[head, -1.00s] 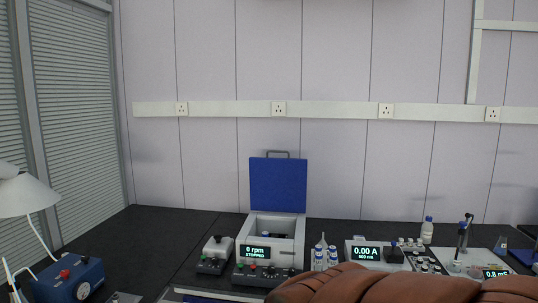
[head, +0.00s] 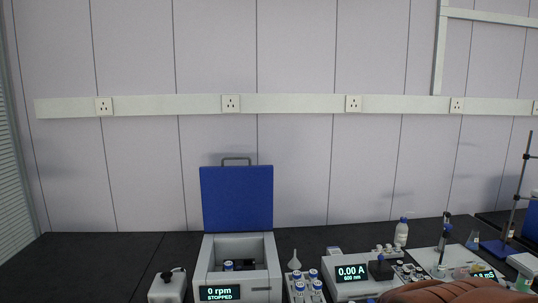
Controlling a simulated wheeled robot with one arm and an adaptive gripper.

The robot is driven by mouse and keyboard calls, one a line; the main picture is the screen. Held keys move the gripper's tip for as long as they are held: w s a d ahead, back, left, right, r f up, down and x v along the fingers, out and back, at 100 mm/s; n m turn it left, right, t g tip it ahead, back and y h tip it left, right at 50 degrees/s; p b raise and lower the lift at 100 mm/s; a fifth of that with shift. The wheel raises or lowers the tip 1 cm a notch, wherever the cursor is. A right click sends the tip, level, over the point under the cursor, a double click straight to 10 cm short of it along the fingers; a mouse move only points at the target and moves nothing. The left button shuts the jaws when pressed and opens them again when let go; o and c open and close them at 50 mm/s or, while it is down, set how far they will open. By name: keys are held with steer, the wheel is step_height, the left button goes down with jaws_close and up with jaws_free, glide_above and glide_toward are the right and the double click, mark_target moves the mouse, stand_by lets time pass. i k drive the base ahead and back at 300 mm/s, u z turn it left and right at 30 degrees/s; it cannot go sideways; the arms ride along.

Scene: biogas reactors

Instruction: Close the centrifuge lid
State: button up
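The centrifuge (head: 238,294) is a light grey box on the dark bench, at the lower middle of the head view. Its display reads 0 rpm, STOPPED. Its blue lid (head: 237,198) stands upright at the back edge, fully open. A grey handle (head: 236,160) sits on the lid's top edge. Inside the open chamber I see a blue-capped tube (head: 228,265) and dark parts. The bottom of the centrifuge front is cut off by the picture edge.
Right of the centrifuge are a rack of blue-capped vials (head: 300,287) and a photometer (head: 349,274) reading 0.00 A. A small white device (head: 168,285) stands close on the left. A white bottle (head: 401,232) stands further right. The bench at far left is clear.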

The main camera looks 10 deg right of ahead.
mark_target(234, 197)
steer(key=z, duration=0.1)
steer(key=i, duration=0.7)
steer(key=u, duration=0.7)
steer(key=i, duration=0.55)
steer(key=u, duration=0.45)
